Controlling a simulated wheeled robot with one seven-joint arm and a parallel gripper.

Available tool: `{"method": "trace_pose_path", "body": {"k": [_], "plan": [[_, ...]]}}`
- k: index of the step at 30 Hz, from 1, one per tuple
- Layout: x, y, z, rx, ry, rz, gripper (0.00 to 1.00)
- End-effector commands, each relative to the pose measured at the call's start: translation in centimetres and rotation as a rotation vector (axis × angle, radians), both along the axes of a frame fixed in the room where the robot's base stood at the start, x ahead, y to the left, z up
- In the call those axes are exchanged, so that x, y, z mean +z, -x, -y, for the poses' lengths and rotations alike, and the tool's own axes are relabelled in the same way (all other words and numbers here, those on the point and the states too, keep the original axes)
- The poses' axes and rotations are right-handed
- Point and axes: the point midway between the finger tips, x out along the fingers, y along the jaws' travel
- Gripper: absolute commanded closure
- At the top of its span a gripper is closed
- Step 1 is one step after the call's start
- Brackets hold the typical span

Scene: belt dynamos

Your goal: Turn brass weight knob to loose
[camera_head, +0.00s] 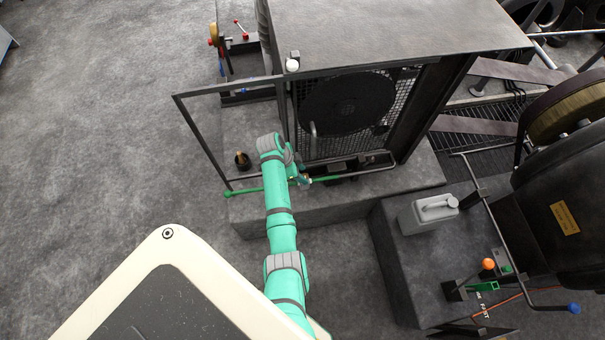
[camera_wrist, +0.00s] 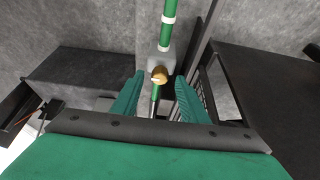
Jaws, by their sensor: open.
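The brass weight knob (camera_wrist: 159,75) shows in the wrist view as a small rounded brass piece on a grey block-like weight (camera_wrist: 166,56). The weight sits around a green rod with white bands (camera_wrist: 169,30). My gripper (camera_wrist: 160,78) is open, with one green finger to each side of the knob in the picture. Whether the fingers touch the knob or stop short of it, I cannot tell. In the head view my gripper (camera_head: 300,177) reaches down by the green rod (camera_head: 243,190), in front of the mesh-fronted machine. The knob is not clearly seen there.
A dark swung-out frame (camera_head: 203,143) stands left of my arm. The grey machine housing (camera_head: 380,35) rises behind it. A grey jug (camera_head: 428,214) stands on a block at right, near levers with an orange knob (camera_head: 488,264) and a blue knob (camera_head: 574,308). Open floor lies at left.

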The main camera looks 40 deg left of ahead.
Motion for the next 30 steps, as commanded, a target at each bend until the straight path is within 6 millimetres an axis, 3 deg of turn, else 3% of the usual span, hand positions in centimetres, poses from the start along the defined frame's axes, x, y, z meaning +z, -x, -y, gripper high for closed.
{"method": "trace_pose_path", "body": {"k": [13, 18, 30], "plan": [[-1.04, -0.30, 0.27, 0.000, -0.001, 0.001, 0.60], [-1.03, -0.30, 0.27, 0.001, 0.000, 0.000, 0.98], [-1.09, -0.11, 0.18, 0.054, -0.003, 0.001, 1.00]]}}
